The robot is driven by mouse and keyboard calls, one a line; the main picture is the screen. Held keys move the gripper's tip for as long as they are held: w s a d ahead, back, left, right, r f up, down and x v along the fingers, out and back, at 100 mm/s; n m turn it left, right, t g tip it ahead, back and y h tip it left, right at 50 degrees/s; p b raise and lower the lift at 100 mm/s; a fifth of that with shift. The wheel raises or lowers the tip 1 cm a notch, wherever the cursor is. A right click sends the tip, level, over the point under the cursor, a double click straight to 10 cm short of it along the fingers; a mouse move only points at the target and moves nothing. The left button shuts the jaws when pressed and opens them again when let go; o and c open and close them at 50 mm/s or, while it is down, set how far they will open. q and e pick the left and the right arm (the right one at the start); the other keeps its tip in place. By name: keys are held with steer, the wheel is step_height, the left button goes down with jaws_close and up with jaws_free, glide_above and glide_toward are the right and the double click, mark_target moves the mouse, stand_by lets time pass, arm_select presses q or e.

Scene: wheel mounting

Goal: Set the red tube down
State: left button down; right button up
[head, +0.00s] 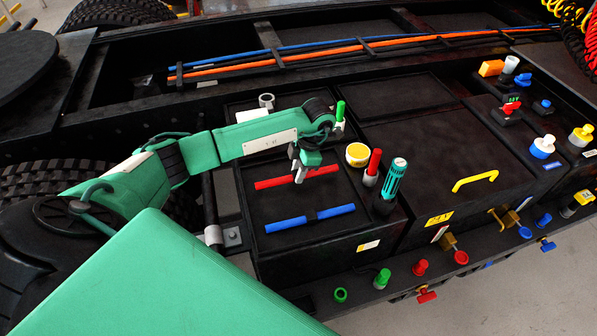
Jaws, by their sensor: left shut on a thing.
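The red tube (270,184) is a thin bar lying level across the top of the black box, at or just above its surface; I cannot tell whether it touches. My left gripper (299,175) points down and is shut on the tube near its middle, hiding a short part of it. My right gripper is not in view.
A blue tube (285,224) lies nearly parallel in front on the black box (340,240). A yellow-lidded round pot (357,155), a red-topped upright piece (374,163) and a teal cylinder (395,178) stand to the right. A yellow handle (475,180) is farther right.

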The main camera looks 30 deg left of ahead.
arm_select(q)
steer(key=shift+f, duration=0.95)
steer(key=shift+f, duration=0.1)
steer(key=c, duration=1.1)
jaws_free()
steer(key=shift+c, duration=0.2)
steer(key=b+v, duration=0.4)
steer(key=v, duration=0.6)
steer(key=shift+w+r, duration=0.15)
steer(key=shift+r, duration=0.05)
steer(key=shift+b+v, duration=0.3)
steer(key=shift+v, duration=0.6)
